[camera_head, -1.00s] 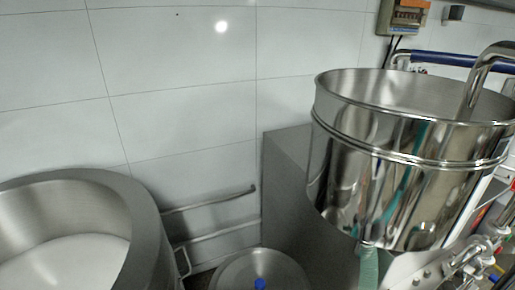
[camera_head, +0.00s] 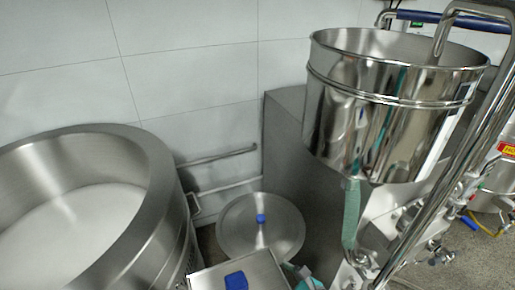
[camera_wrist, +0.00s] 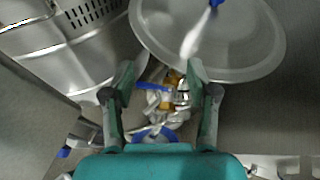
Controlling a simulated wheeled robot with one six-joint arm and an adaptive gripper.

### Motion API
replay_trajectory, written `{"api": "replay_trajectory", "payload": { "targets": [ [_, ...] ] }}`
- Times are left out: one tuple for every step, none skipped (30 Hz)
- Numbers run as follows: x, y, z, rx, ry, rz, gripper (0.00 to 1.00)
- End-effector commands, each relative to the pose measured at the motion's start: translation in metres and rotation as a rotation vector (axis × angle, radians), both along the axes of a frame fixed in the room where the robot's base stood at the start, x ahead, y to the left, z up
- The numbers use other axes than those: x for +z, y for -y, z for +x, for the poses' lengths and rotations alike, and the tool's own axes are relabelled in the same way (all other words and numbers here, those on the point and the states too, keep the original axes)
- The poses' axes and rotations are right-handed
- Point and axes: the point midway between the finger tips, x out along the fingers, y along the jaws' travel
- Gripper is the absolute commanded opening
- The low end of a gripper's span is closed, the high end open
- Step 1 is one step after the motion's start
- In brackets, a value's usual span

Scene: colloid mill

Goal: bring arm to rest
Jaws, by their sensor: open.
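My gripper (camera_wrist: 160,75) shows in the wrist view with two teal fingers spread apart and nothing between them. It points down over a round metal lid (camera_wrist: 245,50) with a blue knob and a metal vessel with a perforated part (camera_wrist: 95,15). Some blurred metal and blue fittings (camera_wrist: 160,110) show beyond the fingertips. In the head view, a teal shape at the bottom edge may be part of my gripper, but I cannot tell.
A steel hopper (camera_head: 385,120) stands at the right with a green hose (camera_head: 351,215) below it. A large vessel with white contents (camera_head: 75,220) is at the left. A round lid (camera_head: 245,240) and a box with a blue knob (camera_head: 236,281) are between. The wall (camera_head: 190,60) is behind.

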Motion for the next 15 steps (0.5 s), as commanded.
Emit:
{"api": "replay_trajectory", "payload": {
  "targets": [
    [-0.004, 0.001, -0.005, -0.002, 0.011, -0.021, 0.58],
    [-0.006, 0.003, -0.007, -0.003, 0.021, -0.034, 0.58],
    [-0.009, 0.004, -0.010, -0.005, 0.034, -0.053, 0.58],
    [-0.011, 0.005, -0.014, -0.006, 0.043, -0.072, 0.58],
    [-0.014, 0.007, -0.016, -0.007, 0.053, -0.089, 0.58],
    [-0.017, 0.009, -0.021, -0.009, 0.070, -0.114, 0.58],
    [-0.019, 0.010, -0.024, -0.010, 0.081, -0.134, 0.58],
    [-0.021, 0.012, -0.028, -0.010, 0.094, -0.156, 0.58],
    [-0.025, 0.015, -0.033, -0.011, 0.111, -0.185, 0.58],
    [-0.027, 0.016, -0.037, -0.011, 0.124, -0.210, 0.58],
    [-0.030, 0.019, -0.041, -0.012, 0.138, -0.236, 0.58],
    [-0.034, 0.022, -0.048, -0.012, 0.158, -0.273, 0.58],
    [-0.036, 0.024, -0.053, -0.011, 0.172, -0.304, 0.58],
    [-0.039, 0.027, -0.059, -0.010, 0.190, -0.339, 0.58],
    [-0.043, 0.030, -0.068, -0.008, 0.214, -0.390, 0.58]
  ]
}}
